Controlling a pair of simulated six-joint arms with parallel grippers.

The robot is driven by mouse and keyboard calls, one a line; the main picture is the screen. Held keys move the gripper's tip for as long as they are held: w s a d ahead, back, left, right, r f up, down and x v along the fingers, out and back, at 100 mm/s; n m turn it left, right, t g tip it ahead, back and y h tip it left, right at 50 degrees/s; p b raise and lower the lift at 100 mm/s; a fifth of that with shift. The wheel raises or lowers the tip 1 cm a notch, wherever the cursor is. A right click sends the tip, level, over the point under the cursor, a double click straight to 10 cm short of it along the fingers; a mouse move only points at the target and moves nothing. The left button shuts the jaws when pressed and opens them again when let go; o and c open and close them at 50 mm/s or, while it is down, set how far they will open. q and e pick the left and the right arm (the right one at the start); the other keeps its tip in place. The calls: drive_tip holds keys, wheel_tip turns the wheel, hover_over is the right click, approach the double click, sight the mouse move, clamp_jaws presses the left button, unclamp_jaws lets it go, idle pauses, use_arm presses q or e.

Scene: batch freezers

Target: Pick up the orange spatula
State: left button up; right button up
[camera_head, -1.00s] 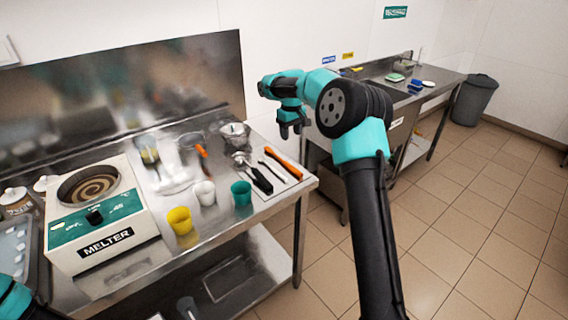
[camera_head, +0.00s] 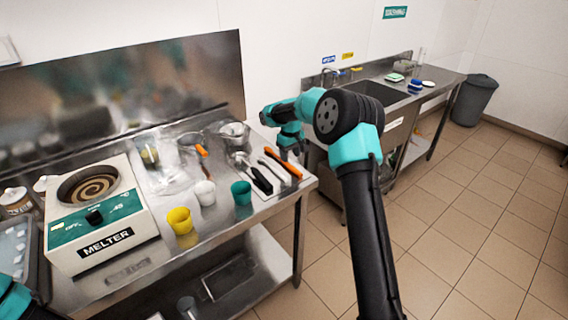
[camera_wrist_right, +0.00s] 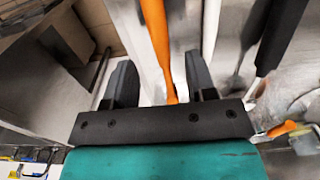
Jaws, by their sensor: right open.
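The orange spatula (camera_head: 285,164) lies on the steel worktop near its right edge, beside dark-handled utensils. My right gripper (camera_head: 292,152) is above its far end, with the jaws open. In the right wrist view the orange spatula (camera_wrist_right: 160,42) runs between the two open fingers of the right gripper (camera_wrist_right: 159,68), and its lower end reaches the dark gripper body. I cannot tell how much height separates the fingers from it. Of my left arm, only a part shows at the lower left corner; its gripper is out of view.
Dark-handled utensils (camera_head: 257,178) lie just left of the spatula. A metal pot (camera_head: 234,135), another orange-handled tool (camera_head: 202,150), a green cup (camera_head: 241,193), a yellow cup (camera_head: 180,221) and the melter (camera_head: 98,218) stand further left. Beyond the worktop's right edge is open floor.

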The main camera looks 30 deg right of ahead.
sight(290, 165)
drive_tip(key=shift+w+f, duration=0.1)
drive_tip(key=shift+f, duration=2.45)
drive_tip(key=shift+c, duration=0.4)
clamp_jaws()
